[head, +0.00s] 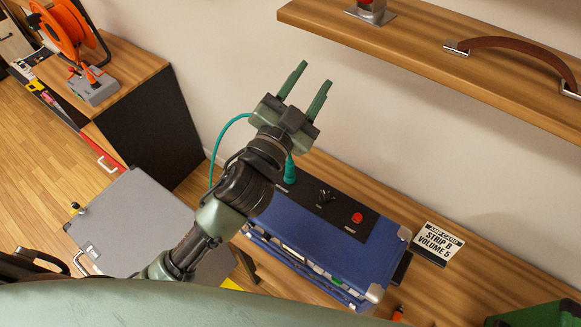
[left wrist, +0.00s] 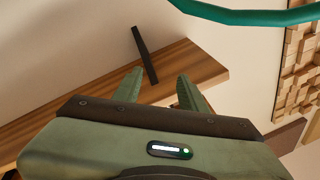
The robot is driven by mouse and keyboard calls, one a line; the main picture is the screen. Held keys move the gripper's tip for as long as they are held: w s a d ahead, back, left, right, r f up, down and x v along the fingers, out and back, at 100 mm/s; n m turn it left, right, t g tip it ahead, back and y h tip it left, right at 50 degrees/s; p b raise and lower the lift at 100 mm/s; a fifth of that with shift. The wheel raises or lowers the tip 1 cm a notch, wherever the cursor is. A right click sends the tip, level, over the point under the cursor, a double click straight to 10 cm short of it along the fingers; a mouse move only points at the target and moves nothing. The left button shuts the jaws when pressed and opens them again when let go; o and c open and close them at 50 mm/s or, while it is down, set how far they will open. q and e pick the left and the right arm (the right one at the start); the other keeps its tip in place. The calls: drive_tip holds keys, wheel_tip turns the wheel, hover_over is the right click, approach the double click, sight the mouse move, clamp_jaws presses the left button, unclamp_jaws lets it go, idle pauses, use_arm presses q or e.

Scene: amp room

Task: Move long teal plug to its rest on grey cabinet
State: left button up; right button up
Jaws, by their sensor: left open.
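The long teal plug (head: 290,170) stands upright at the back of the blue amplifier's black top panel, partly hidden by my left wrist. A teal cable (head: 217,145) loops beside my left arm; a teal cable also crosses the top of the left wrist view (left wrist: 250,16). My left gripper (head: 314,76) is open and empty, raised in front of the wall above and beyond the plug. Its open fingers also show in the left wrist view (left wrist: 159,80). The grey cabinet (head: 130,220) is at lower left, with a small dark and yellowish fitting (head: 77,207) on its top edge.
The blue amplifier (head: 340,255) with knob and red button sits on a wooden bench beside a "STRIP B VOLUME 5" card (head: 437,243). A wooden shelf (head: 420,55) juts out at upper right. An orange cable reel (head: 65,28) stands at upper left.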

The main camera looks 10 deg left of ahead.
use_arm(q)
drive_tip(key=s+d+r+m+g+h, duration=0.4)
drive_tip(key=d+m+g+h, duration=0.2)
drive_tip(key=d+m+h, duration=0.4)
drive_tip(key=s+d+r+m+g+h, duration=0.4)
drive_tip(key=s+d+m+g+h, duration=0.25)
drive_tip(key=m, duration=0.55)
drive_tip(key=m+g+y, duration=0.7)
drive_tip(key=m+y, duration=0.2)
drive_tip(key=y, duration=1.3)
hover_over(289, 159)
wheel_tip(289, 159, down, 24)
drive_tip(key=shift+r, duration=0.1)
drive_tip(key=shift+d, duration=0.1)
